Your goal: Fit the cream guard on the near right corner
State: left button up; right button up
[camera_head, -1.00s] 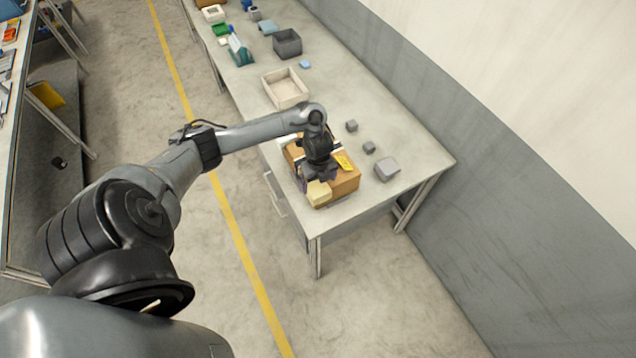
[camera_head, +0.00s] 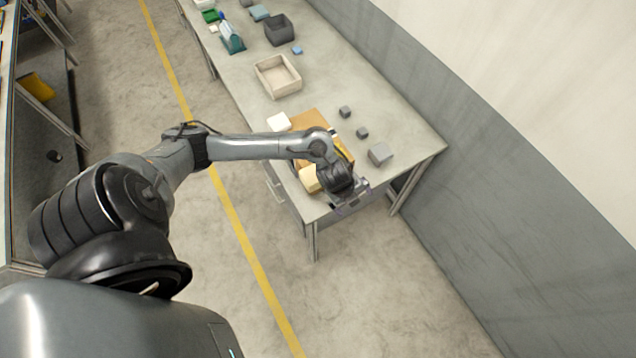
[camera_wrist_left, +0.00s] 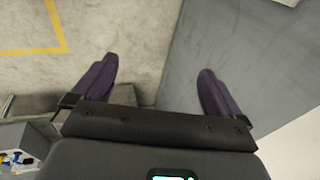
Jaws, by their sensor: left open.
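The cardboard box (camera_head: 308,124) lies at the near end of the table, partly covered by my left arm. A cream guard (camera_head: 310,178) sits at its near left corner, and a paler block-like guard (camera_head: 279,122) shows at its far left corner. The box's near right corner is hidden behind my wrist. My left gripper (camera_head: 350,203) is over the table's near edge, just past the box's near side. In the left wrist view its two purple fingers (camera_wrist_left: 158,66) are spread wide with nothing between them. My right gripper is out of view.
Several small grey blocks, including a larger one (camera_head: 380,154), lie right of the box. A cream tray (camera_head: 260,78) and a dark grey bin (camera_head: 279,32) stand farther back. A grey wall (camera_head: 450,120) runs along the right.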

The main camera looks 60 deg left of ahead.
pick_arm(q)
jog(key=s+d+r+n+t, duration=0.1)
jog(key=s+d+r+n, duration=0.1)
jog(key=d+r+n, duration=0.3)
jog(key=s+d+n+t, duration=0.2)
jog(key=s+d, duration=0.1)
jog(key=d, duration=0.4)
jog(key=s+a+r+n+g, duration=0.1)
jog(key=s+a+r+n, duration=0.1)
jog(key=s+n, duration=0.2)
jog(key=s+a+r+n+g+y, duration=0.1)
jog(key=s+a+n+g, duration=0.1)
jog(key=s+n, duration=0.3)
jog(key=shift+s+a+r, duration=0.4)
jog(key=shift+s, duration=0.55)
jog(key=shift+r+p, duration=0.4)
